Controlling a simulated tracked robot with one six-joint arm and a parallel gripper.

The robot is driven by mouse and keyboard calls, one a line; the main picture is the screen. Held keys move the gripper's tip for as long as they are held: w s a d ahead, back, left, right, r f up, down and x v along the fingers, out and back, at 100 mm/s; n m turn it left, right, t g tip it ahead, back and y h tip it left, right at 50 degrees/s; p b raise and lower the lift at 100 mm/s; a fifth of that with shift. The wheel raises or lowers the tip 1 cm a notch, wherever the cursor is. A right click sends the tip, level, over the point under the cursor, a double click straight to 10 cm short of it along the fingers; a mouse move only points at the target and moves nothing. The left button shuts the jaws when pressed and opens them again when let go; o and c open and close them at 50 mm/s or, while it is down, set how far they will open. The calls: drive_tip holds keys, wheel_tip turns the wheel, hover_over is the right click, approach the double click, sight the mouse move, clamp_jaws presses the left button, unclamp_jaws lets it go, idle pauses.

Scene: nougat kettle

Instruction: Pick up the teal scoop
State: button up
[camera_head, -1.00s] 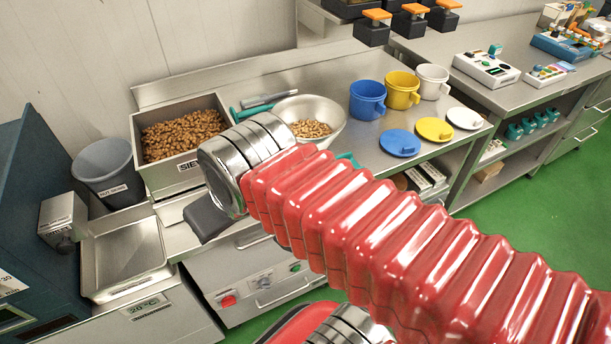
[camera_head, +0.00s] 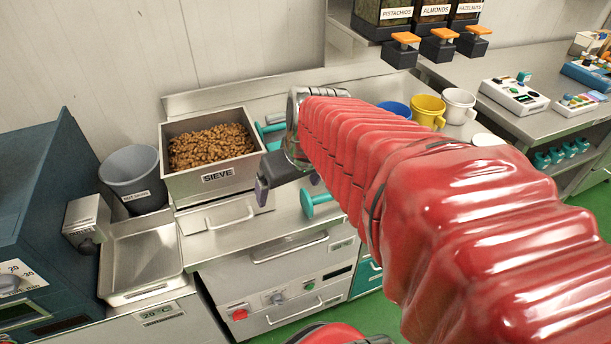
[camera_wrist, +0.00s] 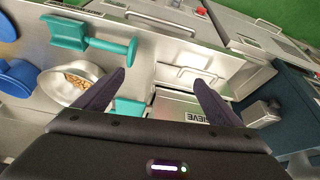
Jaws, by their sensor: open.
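A teal scoop (camera_wrist: 84,36) lies on the steel counter near its front edge. In the wrist view it is at the upper left, its blocky head to the left and its flanged handle pointing right. In the head view only its handle end (camera_head: 313,203) shows; my arm hides the rest. My gripper (camera_wrist: 159,80) is open and empty above the counter, its fingers pointing down. The scoop lies outside the fingers, beyond the left one in the wrist view. A second teal piece (camera_wrist: 128,107) lies partly behind that left finger.
The sieve bin (camera_head: 218,178) full of nuts stands left of my gripper in the head view. A steel bowl (camera_wrist: 58,88) with nuts is close to the left finger in the wrist view. Blue and yellow mugs (camera_head: 428,108) stand behind my arm.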

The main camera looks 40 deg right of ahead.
sight(322, 195)
drive_tip(key=shift+o, duration=1.2)
drive_tip(key=d+f+m, duration=0.1)
drive_tip(key=d+f, duration=0.2)
drive_tip(key=d, duration=0.9)
drive_tip(key=shift+f+g, duration=0.2)
drive_tip(key=shift+g, duration=0.1)
drive_tip(key=shift+f, duration=0.1)
drive_tip(key=shift+d+x, duration=0.2)
drive_tip(key=shift+x, duration=4)
drive_tip(key=shift+w, duration=0.1)
drive_tip(key=shift+d+x, duration=0.1)
drive_tip(key=shift+x, duration=1.2)
drive_tip(key=shift+d+x, duration=0.15)
drive_tip(key=shift+x, duration=1.1)
drive_tip(key=shift+c, duration=0.6)
drive_tip(key=c, duration=0.8)
